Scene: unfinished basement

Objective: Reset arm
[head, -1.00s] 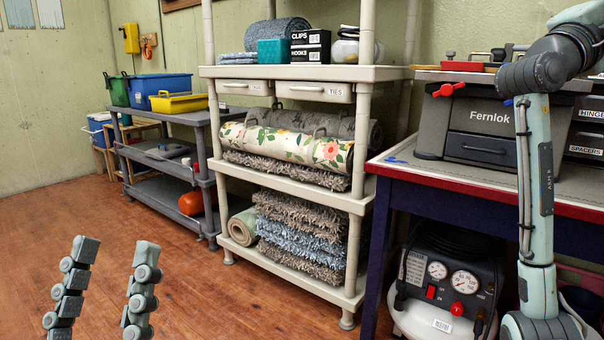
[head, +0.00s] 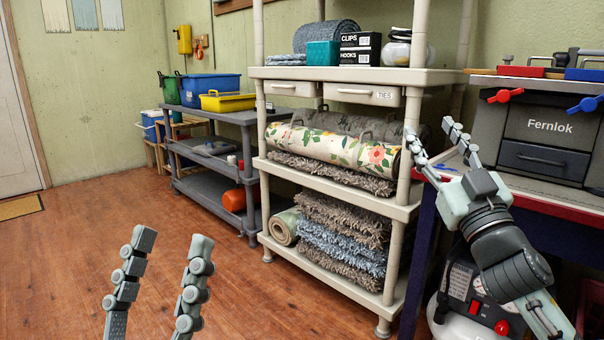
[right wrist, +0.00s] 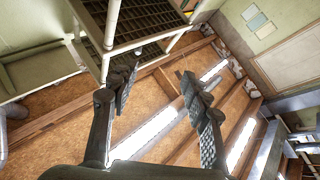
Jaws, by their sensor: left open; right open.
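My left gripper (head: 172,258) is at the lower left of the head view. Its two fingers stand upright and apart, with nothing between them, above the wooden floor. My right gripper (head: 432,142) is at the right of the head view, with its fingers spread and pointing up. It is in front of the right post of the beige shelf unit (head: 395,205) and near the workbench's left corner. In the right wrist view my right gripper (right wrist: 157,75) is open and empty, with the ceiling and its lights behind it.
The shelf holds a flowered roll (head: 335,148), shaggy rugs (head: 340,240) and small boxes. A grey toolbox (head: 545,137) stands on the workbench (head: 580,205). An air compressor (head: 470,295) is below, partly hidden by my right arm. The floor (head: 70,260) at left is clear.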

